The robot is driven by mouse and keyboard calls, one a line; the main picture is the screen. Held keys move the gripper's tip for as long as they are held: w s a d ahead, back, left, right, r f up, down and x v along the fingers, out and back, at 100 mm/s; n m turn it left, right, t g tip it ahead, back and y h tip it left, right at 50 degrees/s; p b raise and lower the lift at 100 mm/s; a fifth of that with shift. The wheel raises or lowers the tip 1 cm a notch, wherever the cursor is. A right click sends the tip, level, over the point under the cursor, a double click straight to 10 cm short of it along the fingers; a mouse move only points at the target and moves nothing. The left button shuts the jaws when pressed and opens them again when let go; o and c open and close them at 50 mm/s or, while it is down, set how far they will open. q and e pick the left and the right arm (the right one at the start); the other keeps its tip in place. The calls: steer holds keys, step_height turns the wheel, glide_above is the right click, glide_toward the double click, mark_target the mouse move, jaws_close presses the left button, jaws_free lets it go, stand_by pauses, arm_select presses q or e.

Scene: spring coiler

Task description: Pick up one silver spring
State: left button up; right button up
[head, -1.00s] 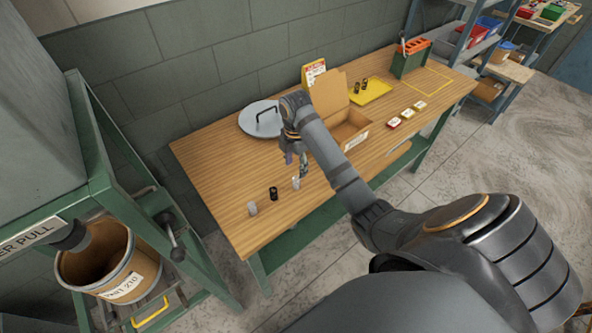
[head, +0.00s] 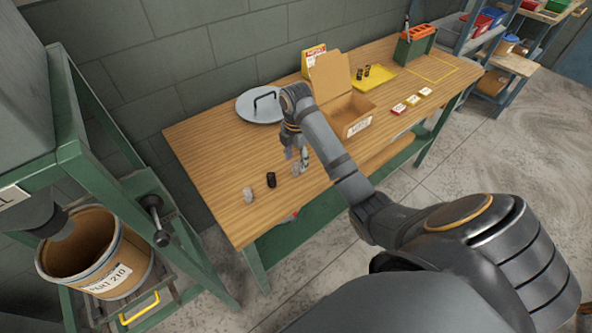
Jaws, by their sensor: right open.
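A silver spring (head: 295,169) stands near the front edge of the wooden table, right below my right gripper (head: 297,156). My right gripper is open, its fingers pointing down. The fingers overlap the top of this spring in the picture, and I cannot tell whether they touch it. A second silver spring (head: 248,195) stands farther left on the table, with a black spring (head: 271,180) between the two. My left gripper is not in view.
An open cardboard box (head: 359,126) stands right of my right arm, and a round grey lid (head: 254,112) lies behind the gripper. A yellow tray (head: 379,78) holds dark springs. A barrel (head: 110,262) stands at the left. The table's left part is mostly clear.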

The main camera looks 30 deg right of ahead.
mark_target(296, 164)
steer(key=f, duration=0.3)
steer(key=shift+w+d+f, duration=0.15)
steer(key=shift+w+f, duration=0.1)
steer(key=shift+w, duration=0.05)
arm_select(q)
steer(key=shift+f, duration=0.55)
arm_select(e)
steer(key=shift+s+r, duration=0.1)
steer(key=shift+s, duration=0.05)
steer(key=shift+c, duration=0.2)
steer(key=shift+c, duration=1.4)
jaws_close()
